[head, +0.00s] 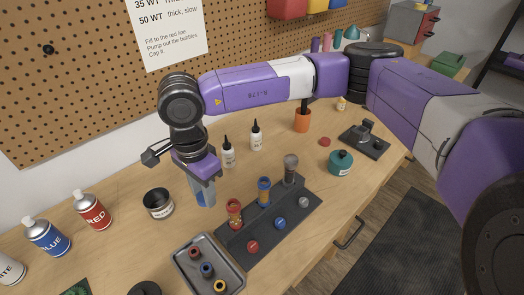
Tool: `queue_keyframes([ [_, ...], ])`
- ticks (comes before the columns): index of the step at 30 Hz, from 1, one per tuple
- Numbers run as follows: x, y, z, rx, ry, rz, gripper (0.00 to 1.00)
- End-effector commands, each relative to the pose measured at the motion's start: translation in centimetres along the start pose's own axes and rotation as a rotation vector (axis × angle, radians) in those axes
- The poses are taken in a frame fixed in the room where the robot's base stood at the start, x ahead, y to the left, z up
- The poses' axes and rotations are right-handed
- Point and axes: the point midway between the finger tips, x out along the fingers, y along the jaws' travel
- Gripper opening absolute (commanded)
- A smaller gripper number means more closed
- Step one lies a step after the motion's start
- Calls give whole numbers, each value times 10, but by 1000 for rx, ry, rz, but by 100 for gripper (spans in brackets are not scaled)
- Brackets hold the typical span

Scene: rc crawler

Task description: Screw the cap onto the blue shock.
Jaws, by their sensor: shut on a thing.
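The blue shock (264,190) stands upright in the middle of a dark stand (240,252), between a red shock (235,213) and a grey shock (290,168). A blue cap (280,223) sits on the stand in front of the blue shock, with a red cap (252,246) and a grey cap (303,202) on either side. My gripper (204,201) points down to the left of the stand, apart from the shocks. It is shut on a bluish thing, mostly hidden between the fingers, that I cannot identify.
A grey tray (178,250) with several small coloured parts lies at the front. A dark tin (158,203) and spray cans (92,210) stand left. White bottles (228,152), an orange cup (302,121) and a teal jar (341,162) stand behind and right.

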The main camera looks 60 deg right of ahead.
Motion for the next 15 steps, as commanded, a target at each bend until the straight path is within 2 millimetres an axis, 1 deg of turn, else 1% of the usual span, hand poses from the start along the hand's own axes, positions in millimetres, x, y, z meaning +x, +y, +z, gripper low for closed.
queue_keyframes([
  [1, -8, 4, -8, 106, -1, -2, 0],
  [3, -15, 10, -18, 260, -2, -1, 0],
  [14, -50, 38, -59, 952, 0, -5, 0],
  [15, -54, 42, -64, 1034, 0, -6, 0],
])
